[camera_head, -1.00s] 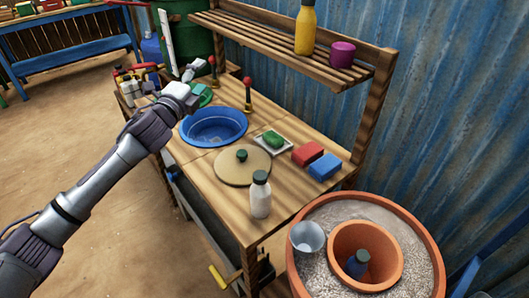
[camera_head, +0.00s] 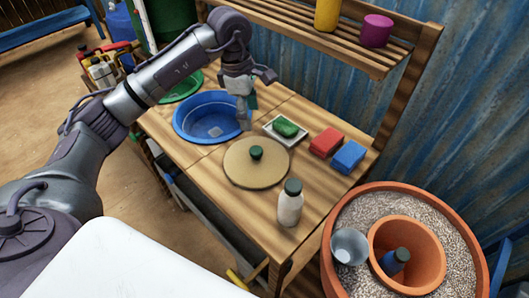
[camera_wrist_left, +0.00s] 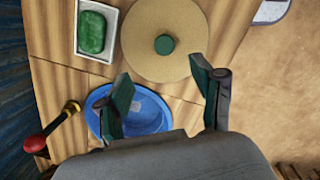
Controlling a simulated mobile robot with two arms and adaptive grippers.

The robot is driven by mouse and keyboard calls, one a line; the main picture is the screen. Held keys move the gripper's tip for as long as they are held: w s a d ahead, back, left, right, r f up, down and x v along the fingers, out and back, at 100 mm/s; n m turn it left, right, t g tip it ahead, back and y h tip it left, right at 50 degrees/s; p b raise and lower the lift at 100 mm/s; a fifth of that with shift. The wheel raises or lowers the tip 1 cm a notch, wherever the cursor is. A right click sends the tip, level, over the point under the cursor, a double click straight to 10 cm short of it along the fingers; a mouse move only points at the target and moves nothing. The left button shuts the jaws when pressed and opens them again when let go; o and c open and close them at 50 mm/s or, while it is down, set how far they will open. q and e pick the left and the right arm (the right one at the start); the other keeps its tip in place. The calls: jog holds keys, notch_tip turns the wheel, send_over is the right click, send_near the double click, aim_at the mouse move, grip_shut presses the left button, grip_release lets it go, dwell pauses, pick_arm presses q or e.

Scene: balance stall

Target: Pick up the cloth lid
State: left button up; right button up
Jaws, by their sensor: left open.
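The cloth lid (camera_head: 257,163) is a flat, round tan disc with a dark green knob (camera_head: 256,152) at its centre. It lies on the wooden counter, in front of the blue basin. It also shows in the left wrist view (camera_wrist_left: 150,62), beyond the fingertips. My left gripper (camera_head: 245,112) points down over the right edge of the blue basin, behind the lid and apart from it. In the left wrist view its two dark green fingers (camera_wrist_left: 165,95) are spread, with nothing between them. My right gripper is not in view.
The blue basin (camera_head: 183,125) stands behind the lid. A green soap on a white dish (camera_head: 299,139), red and blue sponges (camera_head: 348,157) and a white bottle (camera_head: 289,207) stand around it. A shelf (camera_head: 330,50) rises behind. A terracotta planter (camera_head: 330,262) is at right.

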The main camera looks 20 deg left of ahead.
aim_at(256, 149)
pick_arm(q)
jog(key=f, duration=0.5)
jog(key=d+f+p, duration=0.1)
jog(key=f, duration=0.2)
jog(key=shift+f, duration=0.15)
jog(key=f, duration=0.1)
jog(key=f+p, duration=0.1)
jog(key=f, duration=0.2)
jog(key=shift+s+d+f+p, duration=0.2)
jog(key=shift+d+f+p, duration=0.15)
jog(key=shift+f+p, duration=0.05)
jog(key=shift+f, duration=0.2)
jog(key=c, duration=1.2)
grip_shut()
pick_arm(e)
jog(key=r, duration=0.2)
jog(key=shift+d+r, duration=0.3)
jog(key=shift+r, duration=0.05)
pick_arm(q)
jog(key=shift+r, duration=0.15)
